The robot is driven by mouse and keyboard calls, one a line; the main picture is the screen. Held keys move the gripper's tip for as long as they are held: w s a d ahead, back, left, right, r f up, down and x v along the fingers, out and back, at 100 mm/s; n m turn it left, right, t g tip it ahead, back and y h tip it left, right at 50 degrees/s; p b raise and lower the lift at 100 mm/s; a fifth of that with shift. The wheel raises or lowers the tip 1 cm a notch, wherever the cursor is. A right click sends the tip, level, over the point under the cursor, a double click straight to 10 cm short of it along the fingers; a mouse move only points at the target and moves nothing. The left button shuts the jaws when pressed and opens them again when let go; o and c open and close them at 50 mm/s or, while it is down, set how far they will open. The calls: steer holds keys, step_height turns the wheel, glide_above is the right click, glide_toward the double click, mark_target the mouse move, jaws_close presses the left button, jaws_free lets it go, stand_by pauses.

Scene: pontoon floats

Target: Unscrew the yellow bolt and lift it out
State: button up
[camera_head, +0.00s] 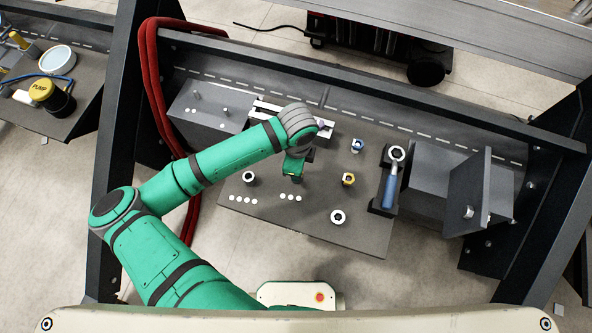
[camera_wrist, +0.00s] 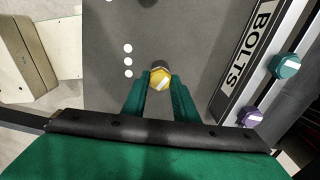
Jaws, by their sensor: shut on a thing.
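A yellow hex bolt head with a white stripe (camera_wrist: 160,78) sits between the tips of my gripper (camera_wrist: 160,88) in the wrist view. The green fingers are shut on it from both sides. A dark round part shows just behind the head. The shank is hidden, and I cannot tell whether it is in a hole or clear of it. In the head view my gripper (camera_head: 293,177) points down over the dark plate (camera_head: 262,218), beside three white dots. The held bolt is hidden there by my gripper.
A tray marked BOLTS (camera_wrist: 238,68) holds a teal bolt (camera_wrist: 285,66) and a purple bolt (camera_wrist: 249,117). A yellow piece (camera_head: 348,179), a blue piece (camera_head: 357,146) and white-ringed fittings (camera_head: 338,217) stand on the plate. A blue-handled wrench (camera_head: 390,185) lies in a black holder at right.

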steer(key=n, duration=0.2)
steer(key=shift+d+n, duration=0.2)
steer(key=shift+n, duration=0.2)
steer(key=n, duration=0.4)
steer(key=shift+a+r+n, duration=0.1)
steer(key=shift+n, duration=0.7)
steer(key=n, duration=1)
steer(key=shift+w+n, duration=0.1)
steer(key=shift+n, duration=0.9)
